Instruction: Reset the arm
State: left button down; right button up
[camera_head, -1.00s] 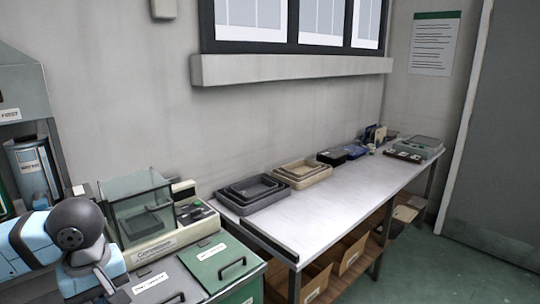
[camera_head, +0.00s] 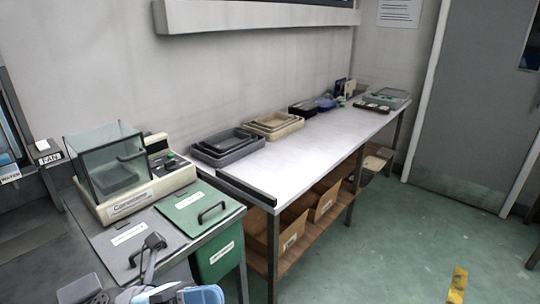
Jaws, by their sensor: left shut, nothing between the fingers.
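My left gripper (camera_head: 153,243) is low in the head view at the left of centre. Its dark fingers are shut and empty, in front of the grey bin lid (camera_head: 125,232) with a white label. Part of my blue and grey arm shows below it at the bottom edge. The green bin lid (camera_head: 193,210) with a black handle is just to its right. I cannot tell whether the fingers touch the grey lid or its handle. My right gripper is not in view.
A glass-sided scale (camera_head: 128,207) stands behind the bins. The long white table (camera_head: 300,158) holds grey trays (camera_head: 228,146), beige trays (camera_head: 274,126) and smaller items at its far end. Cardboard boxes (camera_head: 295,232) sit on its lower shelf. Green floor (camera_head: 390,240) is clear at the right.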

pick_arm(q)
jog(key=w+a+f+n+t+y+b, duration=0.1)
jog(key=w+a+f+n+t+y, duration=0.15)
jog(key=f+n+t+y, duration=0.95)
jog(key=w+a+f+n+t+b, duration=0.25)
jog(key=f+n+t, duration=0.2)
jog(key=n, duration=1.45)
jog(key=s+a+f+n+g+y+b, duration=0.1)
jog(key=s+a+f+n+g+y, duration=0.15)
jog(key=s+f+n, duration=0.4)
jog(key=s+a+f+n+g+y, duration=0.1)
jog(key=s+f+n+g+y, duration=0.2)
jog(key=f, duration=0.7)
notch_tip(320, 180, up, 16)
jog(key=s+a+n+p, duration=0.1)
jog(key=a+n+p, duration=0.1)
jog(key=p, duration=2.3)
jog(key=shift+r, duration=0.15)
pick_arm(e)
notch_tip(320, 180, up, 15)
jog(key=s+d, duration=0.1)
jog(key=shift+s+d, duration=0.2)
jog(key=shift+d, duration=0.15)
pick_arm(q)
jog(key=shift+y, duration=0.25)
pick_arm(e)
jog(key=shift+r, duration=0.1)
